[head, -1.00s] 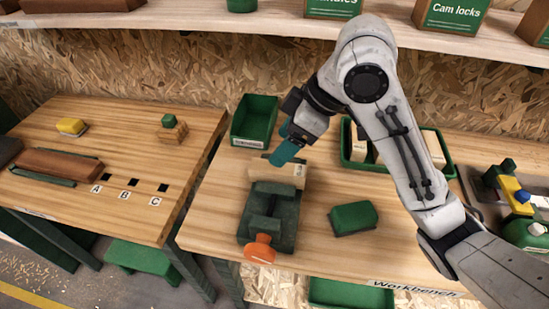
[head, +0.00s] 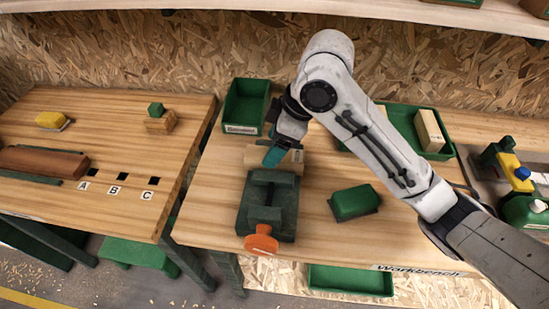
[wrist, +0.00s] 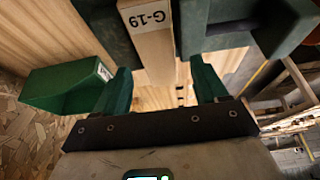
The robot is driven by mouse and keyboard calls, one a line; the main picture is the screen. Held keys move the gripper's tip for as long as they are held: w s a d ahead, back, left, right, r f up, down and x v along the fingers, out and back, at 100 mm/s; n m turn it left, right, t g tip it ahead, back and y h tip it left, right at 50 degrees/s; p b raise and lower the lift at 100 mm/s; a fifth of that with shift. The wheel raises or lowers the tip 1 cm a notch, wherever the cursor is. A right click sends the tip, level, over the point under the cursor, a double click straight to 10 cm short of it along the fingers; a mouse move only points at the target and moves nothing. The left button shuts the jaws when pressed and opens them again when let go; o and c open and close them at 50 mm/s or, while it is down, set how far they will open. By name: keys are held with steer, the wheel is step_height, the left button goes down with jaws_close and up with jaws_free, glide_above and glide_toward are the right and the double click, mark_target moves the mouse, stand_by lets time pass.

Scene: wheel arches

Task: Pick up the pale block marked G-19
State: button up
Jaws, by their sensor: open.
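The pale block marked G-19 (head: 258,155) lies across the far end of the dark green vise (head: 267,205) on the workbench. In the wrist view the block (wrist: 152,45) shows its G-19 label, with dark green vise parts on both sides of it. My gripper (head: 274,157) is at the block, partly covering it in the head view. In the wrist view my gripper's (wrist: 161,68) two teal fingers are apart, with the block's near end between them in the picture. Whether the fingers touch it I cannot tell.
The vise has an orange handle (head: 261,240) at the front. A green bin (head: 245,106) stands behind left, a green block (head: 355,202) lies to the right. A green tray with pale blocks (head: 430,130) is at the back right. A gap separates the left table (head: 110,180).

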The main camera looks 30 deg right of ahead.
steer(key=shift+x, duration=1.05)
steer(key=shift+f, duration=0.1)
steer(key=c, duration=1.2)
